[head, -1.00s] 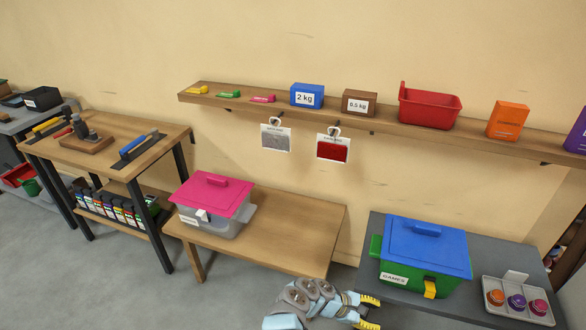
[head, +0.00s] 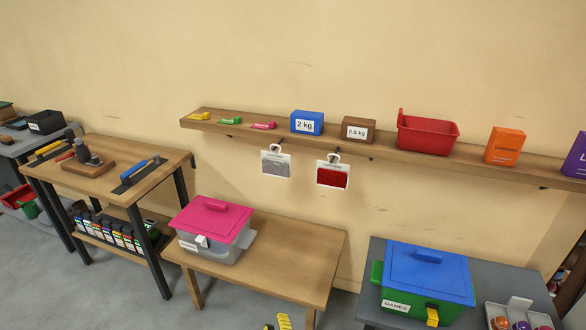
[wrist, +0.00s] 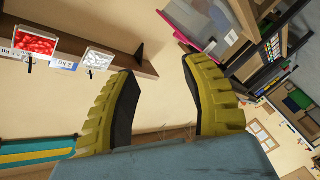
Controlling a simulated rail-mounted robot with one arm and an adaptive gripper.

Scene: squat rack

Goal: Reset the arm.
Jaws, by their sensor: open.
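My gripper (head: 277,323) shows only as yellow fingertips at the bottom edge of the head view, in front of the wooden table with the pink-lidded box. In the wrist view my gripper (wrist: 165,108) has its two yellow ridged fingers spread wide with black pads facing each other. Nothing is between them. The rest of my arm is out of the head view.
A pink-lidded clear box (head: 212,228) stands on a low wooden table (head: 290,262). A green box with a blue lid (head: 425,280) stands on a grey table at right. A wall shelf (head: 270,133) holds several boxes and a red bin (head: 427,134), with two bags hanging below.

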